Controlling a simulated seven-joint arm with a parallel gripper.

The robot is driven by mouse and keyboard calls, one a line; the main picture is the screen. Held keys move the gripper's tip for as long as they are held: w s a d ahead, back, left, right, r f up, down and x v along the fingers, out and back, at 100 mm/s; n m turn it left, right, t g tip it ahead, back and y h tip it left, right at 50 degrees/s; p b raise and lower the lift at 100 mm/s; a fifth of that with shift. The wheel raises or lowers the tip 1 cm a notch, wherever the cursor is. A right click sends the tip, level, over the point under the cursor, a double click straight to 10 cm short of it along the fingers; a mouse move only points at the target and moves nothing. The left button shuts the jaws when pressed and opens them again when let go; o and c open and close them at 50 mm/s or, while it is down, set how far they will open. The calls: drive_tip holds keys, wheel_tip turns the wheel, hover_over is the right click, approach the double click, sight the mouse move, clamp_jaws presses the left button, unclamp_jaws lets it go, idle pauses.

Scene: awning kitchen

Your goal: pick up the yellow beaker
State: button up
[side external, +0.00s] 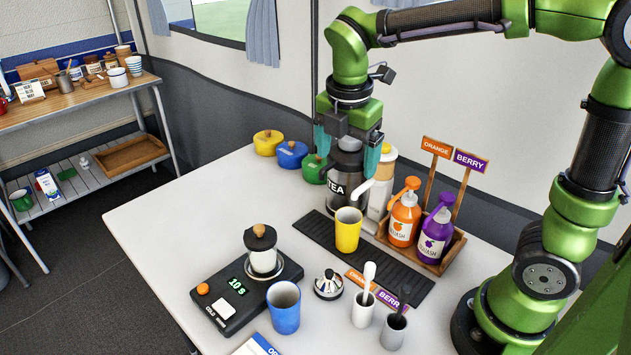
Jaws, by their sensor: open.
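The yellow beaker (347,231) stands upright on the black ribbed mat (310,225) in the middle of the white table. My gripper (345,172) is above and behind it in the picture, pointing down, with its two teal fingers apart. The fingers are on either side of the upper part of the dark TEA dispenser (340,187) as seen from here. I cannot tell whether they touch it. The fingers are apart from the beaker, and nothing shows held between them.
An orange squash bottle (404,220) and a purple one (434,238) stand in a wooden tray right of the beaker. A scale (236,301) with a lidded jar, a blue beaker (284,308) and two small cups are in front. The table's left part is clear.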

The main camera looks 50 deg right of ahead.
drive_tip(key=n, duration=0.3)
approach(349, 211)
drive_tip(key=s+a+f, duration=0.2)
drive_tip(key=shift+w+d+f, duration=0.15)
drive_tip(key=shift+w+f, duration=0.05)
drive_tip(key=shift+f, duration=0.75)
drive_tip(key=shift+w+d+f, duration=0.15)
drive_tip(key=shift+d+f, duration=0.05)
drive_tip(key=shift+f, duration=0.8)
drive_tip(key=shift+w+d+f, duration=0.15)
drive_tip(key=shift+w+f, duration=0.05)
drive_tip(key=shift+f, duration=0.75)
drive_tip(key=c, duration=1.4)
drive_tip(key=shift+r, duration=0.1)
